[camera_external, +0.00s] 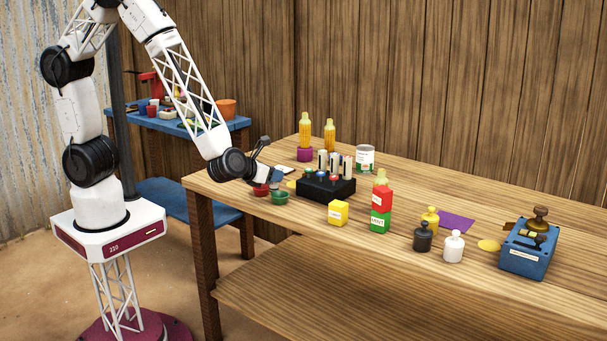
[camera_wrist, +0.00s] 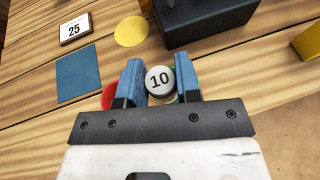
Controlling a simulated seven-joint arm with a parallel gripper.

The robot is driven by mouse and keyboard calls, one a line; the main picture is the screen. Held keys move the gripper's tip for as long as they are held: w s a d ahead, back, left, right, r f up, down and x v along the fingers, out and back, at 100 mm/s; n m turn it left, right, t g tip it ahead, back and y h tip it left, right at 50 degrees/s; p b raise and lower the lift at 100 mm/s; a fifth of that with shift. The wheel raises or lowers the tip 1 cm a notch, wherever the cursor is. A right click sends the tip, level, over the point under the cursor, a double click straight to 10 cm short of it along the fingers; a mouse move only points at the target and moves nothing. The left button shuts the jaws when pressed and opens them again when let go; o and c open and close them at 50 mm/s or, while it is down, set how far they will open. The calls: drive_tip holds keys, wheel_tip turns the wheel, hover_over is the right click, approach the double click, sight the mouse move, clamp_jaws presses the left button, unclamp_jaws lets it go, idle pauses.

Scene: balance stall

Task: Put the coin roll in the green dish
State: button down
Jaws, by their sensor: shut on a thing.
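My gripper (camera_wrist: 158,74) is shut on a white coin roll marked "10" (camera_wrist: 160,78), its blue fingers on either side of it. In the external view my gripper (camera_external: 268,177) is low over the near left part of the table, and the roll is not clear there. The green dish (camera_external: 279,197) stands on the table just below and right of my gripper. In the wrist view only slivers of green show around the roll, so the dish is mostly hidden. Whether the roll touches the dish I cannot tell.
A red dish (camera_external: 261,190) stands left of the green one. A black rack (camera_external: 325,189) with several upright rolls is close on the right. A yellow block (camera_external: 338,212), stacked red and green boxes, weights and a blue device (camera_external: 527,250) stand farther right. A blue square (camera_wrist: 78,75) lies flat.

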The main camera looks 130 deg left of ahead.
sight(275, 184)
drive_tip(key=shift+w+a, duration=0.25)
drive_tip(key=shift+w, duration=0.2)
drive_tip(key=shift+w, duration=0.1)
drive_tip(key=shift+w+a, duration=0.2)
drive_tip(key=shift+f, duration=1.85)
drive_tip(key=shift+f, duration=0.15)
drive_tip(key=c, duration=0.8)
unclamp_jaws()
drive_tip(key=shift+r, duration=0.2)
